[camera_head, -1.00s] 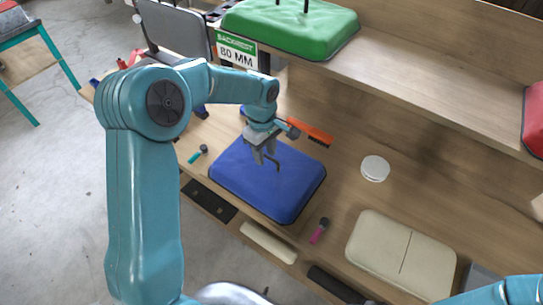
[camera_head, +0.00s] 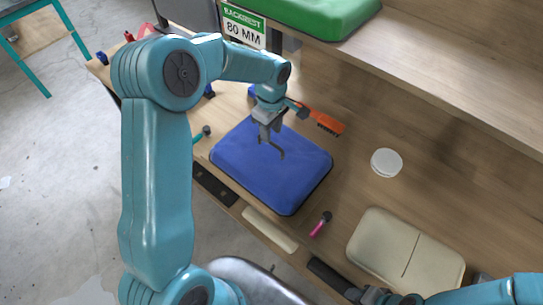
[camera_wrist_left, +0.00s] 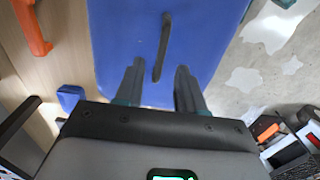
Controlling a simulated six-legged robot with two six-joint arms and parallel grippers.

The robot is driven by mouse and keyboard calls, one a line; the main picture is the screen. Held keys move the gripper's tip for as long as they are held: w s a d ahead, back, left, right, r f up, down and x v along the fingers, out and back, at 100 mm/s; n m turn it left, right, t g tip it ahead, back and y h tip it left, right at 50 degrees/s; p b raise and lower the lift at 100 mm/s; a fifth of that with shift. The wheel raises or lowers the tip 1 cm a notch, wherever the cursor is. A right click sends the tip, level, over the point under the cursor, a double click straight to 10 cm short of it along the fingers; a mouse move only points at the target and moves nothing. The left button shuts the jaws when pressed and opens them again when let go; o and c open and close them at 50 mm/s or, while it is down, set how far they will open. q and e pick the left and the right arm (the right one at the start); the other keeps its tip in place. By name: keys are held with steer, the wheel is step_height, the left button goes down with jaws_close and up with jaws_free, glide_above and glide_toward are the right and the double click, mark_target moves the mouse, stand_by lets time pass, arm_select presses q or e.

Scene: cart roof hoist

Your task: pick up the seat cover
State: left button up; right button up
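The blue seat cover (camera_head: 245,178), a rounded pad, lies flat on the wooden bench. A thin dark handle (camera_head: 275,151) stands out from its top and also shows in the left wrist view (camera_wrist_left: 163,45). My left gripper (camera_head: 268,136) is over the far part of the pad, close to the handle. In the left wrist view, its two fingers (camera_wrist_left: 158,82) are apart, with the handle's near end between them and nothing clamped.
An orange brush (camera_head: 322,120) lies behind the pad, and a pink-handled tool (camera_head: 321,224) in front. A white round lid (camera_head: 386,162) and a beige pad (camera_head: 405,250) are to the right. A green pad (camera_head: 315,12) sits on the shelf above, by a backrest sign (camera_head: 244,25).

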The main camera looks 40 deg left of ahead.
mark_target(271, 151)
arm_select(q)
steer(key=shift+a+f, duration=0.1)
steer(key=shift+f, duration=0.4)
steer(key=shift+s+f, duration=0.2)
steer(key=shift+f, duration=0.15)
steer(key=f, duration=0.1)
steer(key=f+b, duration=0.1)
steer(key=f, duration=0.1)
steer(key=f+b, duration=0.1)
steer(key=shift+w+f, duration=0.25)
steer(key=shift+f, duration=0.05)
steer(key=shift+s+r, duration=0.2)
steer(key=shift+r, duration=0.05)
steer(key=c, duration=0.5)
jaws_close()
